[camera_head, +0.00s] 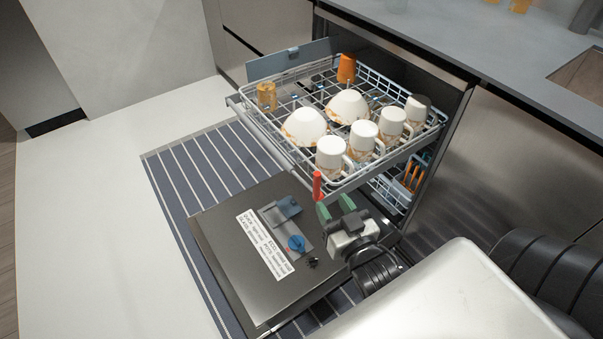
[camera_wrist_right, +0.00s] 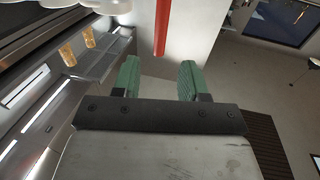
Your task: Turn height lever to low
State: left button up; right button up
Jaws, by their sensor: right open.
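The red height lever (camera_head: 317,186) hangs at the front right corner of the upper dish rack (camera_head: 291,166). My right gripper (camera_head: 334,206) is open, with green fingertips just below and to the right of the lever. In the right wrist view, the lever (camera_wrist_right: 162,28) comes down from the top edge, lined up with the gap between the open fingers (camera_wrist_right: 160,76). Nothing is between the fingers, and I cannot tell how far the lever is from them. My left gripper is not in view.
The pulled-out rack holds white mugs (camera_head: 331,154), bowls (camera_head: 304,127) and orange cups (camera_head: 346,68). The open dishwasher door (camera_head: 222,229) lies below, with a blue knob (camera_head: 296,243) and a label. A striped runner (camera_head: 180,180) lies under it. Counter (camera_head: 450,40) behind.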

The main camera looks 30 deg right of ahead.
aim_at(319, 184)
jog(key=w, duration=0.5)
jog(key=w+d, duration=0.1)
jog(key=w, duration=0.2)
jog(key=shift+w+b, duration=0.3)
jog(key=shift+b, duration=0.05)
jog(key=shift+w+d, duration=0.1)
jog(key=shift+w, duration=0.5)
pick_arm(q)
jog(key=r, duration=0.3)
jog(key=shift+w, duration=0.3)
pick_arm(e)
jog(key=shift+c, duration=0.5)
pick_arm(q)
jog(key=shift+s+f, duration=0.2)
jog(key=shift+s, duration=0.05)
pick_arm(e)
grip_shut()
